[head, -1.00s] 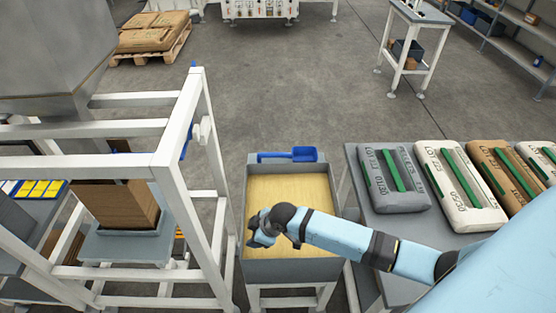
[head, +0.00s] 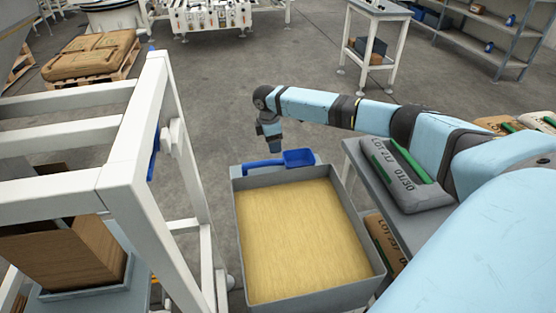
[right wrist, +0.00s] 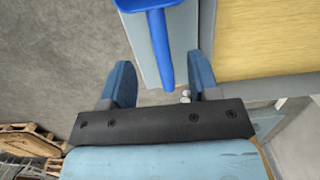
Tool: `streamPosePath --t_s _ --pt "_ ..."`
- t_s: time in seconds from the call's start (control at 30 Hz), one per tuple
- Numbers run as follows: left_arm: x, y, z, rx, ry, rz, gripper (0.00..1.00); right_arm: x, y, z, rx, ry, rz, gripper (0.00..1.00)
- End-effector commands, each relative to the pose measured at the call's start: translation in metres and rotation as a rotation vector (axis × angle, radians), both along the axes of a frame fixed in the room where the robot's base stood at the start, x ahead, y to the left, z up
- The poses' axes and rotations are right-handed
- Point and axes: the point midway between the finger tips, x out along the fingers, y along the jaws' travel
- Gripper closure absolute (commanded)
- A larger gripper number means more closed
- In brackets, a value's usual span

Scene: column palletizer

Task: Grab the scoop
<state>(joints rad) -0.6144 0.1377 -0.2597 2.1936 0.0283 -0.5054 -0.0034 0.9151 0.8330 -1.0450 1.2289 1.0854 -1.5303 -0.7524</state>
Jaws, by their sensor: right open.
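The blue scoop (head: 284,159) lies along the far rim of the grey bin (head: 237,231). Its pan is at the right and its handle points left. In the right wrist view the scoop's handle (right wrist: 162,55) runs down toward the space between my fingers, with the pan at the top edge. My right gripper (head: 274,147) is above the far edge of the bin, over the scoop. In the wrist view my right gripper (right wrist: 160,80) is open, its two blue fingers on either side of the handle's end, not gripping it. My left gripper is not in view.
The bin holds a flat yellow fill (head: 305,235). A white frame (head: 150,150) with a brown carton (head: 65,250) stands at left. A table at right bears a grey sack (head: 405,175). The floor beyond the bin is clear.

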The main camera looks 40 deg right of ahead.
Motion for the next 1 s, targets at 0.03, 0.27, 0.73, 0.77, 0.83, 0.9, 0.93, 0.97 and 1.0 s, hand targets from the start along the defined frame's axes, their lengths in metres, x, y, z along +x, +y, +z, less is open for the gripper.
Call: streamPosePath --t_s 0.03,0.27,0.73,0.77,0.83,0.9,0.93,0.97,1.0 --pt "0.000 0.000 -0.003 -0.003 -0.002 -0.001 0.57 -0.001 -0.001 -0.013 0.000 0.001 0.000 0.44" --pt "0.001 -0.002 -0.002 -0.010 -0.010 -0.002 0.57 -0.002 -0.004 -0.043 0.000 -0.001 0.000 0.44" --pt "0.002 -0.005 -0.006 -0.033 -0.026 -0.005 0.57 -0.004 -0.012 -0.092 0.000 -0.001 0.000 0.44" --pt "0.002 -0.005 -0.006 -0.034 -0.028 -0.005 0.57 -0.004 -0.012 -0.095 0.000 -0.001 0.000 0.44" --pt "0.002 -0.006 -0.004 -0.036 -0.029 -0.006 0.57 -0.004 -0.013 -0.098 0.000 -0.002 0.000 0.44" --pt "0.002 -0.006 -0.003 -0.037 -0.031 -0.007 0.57 -0.004 -0.013 -0.098 0.001 -0.003 0.000 0.44" --pt "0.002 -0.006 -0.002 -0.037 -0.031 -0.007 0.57 -0.004 -0.013 -0.098 0.001 -0.003 0.000 0.44" --pt "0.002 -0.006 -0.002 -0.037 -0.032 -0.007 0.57 -0.004 -0.013 -0.097 0.001 -0.003 0.000 0.44" --pt "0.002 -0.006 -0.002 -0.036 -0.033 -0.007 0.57 -0.004 -0.013 -0.097 0.000 -0.002 0.000 0.44"
